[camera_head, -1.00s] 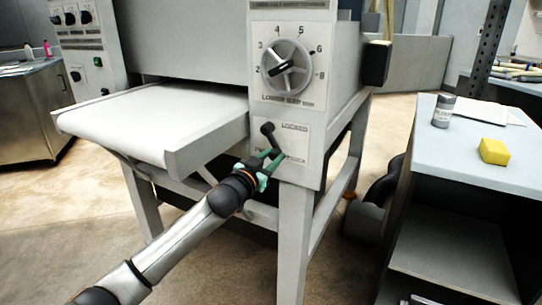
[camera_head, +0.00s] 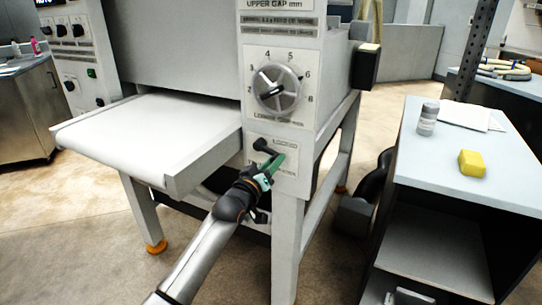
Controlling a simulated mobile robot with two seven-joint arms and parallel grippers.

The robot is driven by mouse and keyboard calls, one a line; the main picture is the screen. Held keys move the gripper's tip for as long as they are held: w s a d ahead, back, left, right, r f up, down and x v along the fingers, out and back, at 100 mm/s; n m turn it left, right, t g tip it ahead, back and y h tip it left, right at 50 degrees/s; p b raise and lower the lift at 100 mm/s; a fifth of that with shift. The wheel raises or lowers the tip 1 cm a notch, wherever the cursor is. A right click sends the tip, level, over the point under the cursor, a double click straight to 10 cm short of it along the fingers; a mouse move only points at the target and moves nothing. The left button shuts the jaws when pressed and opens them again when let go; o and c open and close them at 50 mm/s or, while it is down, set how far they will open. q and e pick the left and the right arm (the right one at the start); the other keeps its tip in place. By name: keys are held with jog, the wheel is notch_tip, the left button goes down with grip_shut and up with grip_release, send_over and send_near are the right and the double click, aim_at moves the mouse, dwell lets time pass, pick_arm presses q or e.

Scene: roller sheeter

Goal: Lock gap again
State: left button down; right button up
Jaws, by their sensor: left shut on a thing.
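The black lock lever (camera_head: 265,147) is on the small plate (camera_head: 263,183) low on the front of the machine's side housing. Its label "LOCKED" is printed at the upper right of the plate; the lower label is partly covered by the gripper. The lever slants down and right from its pivot. My left gripper (camera_head: 273,164), with green fingers, is shut on the lever's end, which the fingers partly hide. Above is the round lower gap dial (camera_head: 278,89) with its numbered scale. My right gripper is not in view.
The white conveyor bed (camera_head: 150,132) juts out left of the housing, above my left arm. At right stands a cart (camera_head: 480,190) with a grey bottle (camera_head: 428,118), a yellow block (camera_head: 472,163) and paper (camera_head: 470,115).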

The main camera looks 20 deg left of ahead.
pick_arm(q)
jog(key=shift+d+r+n+p, duration=0.1)
jog(key=shift+r+n+p, duration=0.45)
jog(key=shift+n+p, duration=0.15)
jog(key=shift+r+n, duration=0.15)
jog(key=shift+n, duration=0.15)
jog(key=shift+r+n+p, duration=0.15)
jog(key=shift+n+p, duration=0.15)
jog(key=shift+p, duration=0.2)
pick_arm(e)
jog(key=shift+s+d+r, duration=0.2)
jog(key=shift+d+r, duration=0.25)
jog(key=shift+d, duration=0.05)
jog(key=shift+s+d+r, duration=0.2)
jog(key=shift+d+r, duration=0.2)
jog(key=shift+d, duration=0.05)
pick_arm(q)
jog(key=shift+r, duration=0.1)
jog(key=c, duration=0.6)
grip_release()
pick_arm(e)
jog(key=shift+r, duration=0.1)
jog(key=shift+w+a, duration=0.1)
